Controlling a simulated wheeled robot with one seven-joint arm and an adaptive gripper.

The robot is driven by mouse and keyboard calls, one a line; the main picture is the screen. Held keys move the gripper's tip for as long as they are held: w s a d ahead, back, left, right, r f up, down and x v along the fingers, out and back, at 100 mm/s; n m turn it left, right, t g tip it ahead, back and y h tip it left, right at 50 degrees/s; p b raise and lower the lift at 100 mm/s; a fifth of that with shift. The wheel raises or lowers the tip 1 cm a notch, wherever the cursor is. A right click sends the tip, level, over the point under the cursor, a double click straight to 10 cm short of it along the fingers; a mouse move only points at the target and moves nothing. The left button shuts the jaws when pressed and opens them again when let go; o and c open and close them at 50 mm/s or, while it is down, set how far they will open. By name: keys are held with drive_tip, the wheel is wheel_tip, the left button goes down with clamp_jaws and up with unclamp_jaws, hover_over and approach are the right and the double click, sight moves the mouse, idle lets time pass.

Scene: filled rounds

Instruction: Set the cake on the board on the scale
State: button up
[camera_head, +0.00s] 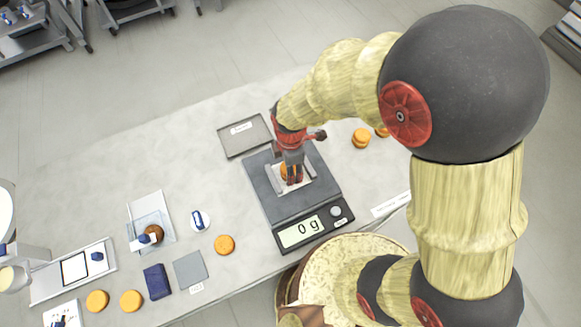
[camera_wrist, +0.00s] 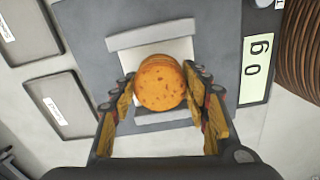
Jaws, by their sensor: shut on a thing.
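My gripper (camera_head: 291,178) is shut on an orange round cake (camera_wrist: 160,82), whose speckled top faces the wrist camera. The fingers are on its left and right sides in the wrist view. In the head view the cake (camera_head: 284,170) is mostly hidden by my gripper. Below it is a pale board (camera_head: 303,187) on the dark grey scale (camera_head: 264,192); the board also shows in the wrist view (camera_wrist: 150,51). The cake is over the board's middle, and I cannot tell whether it touches. The scale's display (camera_head: 301,231) reads 0 g.
A grey labelled tray (camera_head: 234,145) lies behind the scale. More orange rounds stand right of it (camera_head: 361,138) and left of it (camera_head: 224,245). A blue block (camera_head: 157,282), a grey square (camera_head: 190,269) and a clear tray (camera_head: 165,217) lie further left.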

drive_tip(key=shift+f, duration=0.15)
drive_tip(key=o, duration=0.8)
drive_tip(key=shift+c, duration=0.2)
wheel_tip(320, 180, up, 12)
drive_tip(key=p, duration=0.2)
drive_tip(key=s+d+r+m+t, duration=0.2)
drive_tip(key=s+d+r+m, duration=0.2)
drive_tip(key=d+r+m, duration=0.4)
drive_tip(key=s+d+r+m+t, duration=0.3)
drive_tip(key=d+r+m, duration=0.5)
drive_tip(key=r+m, duration=0.3)
drive_tip(key=shift+s+d+r+m+t, duration=0.25)
drive_tip(key=shift+s+d+m+t, duration=0.1)
drive_tip(key=shift+s+m, duration=0.55)
drive_tip(key=shift+w, duration=0.1)
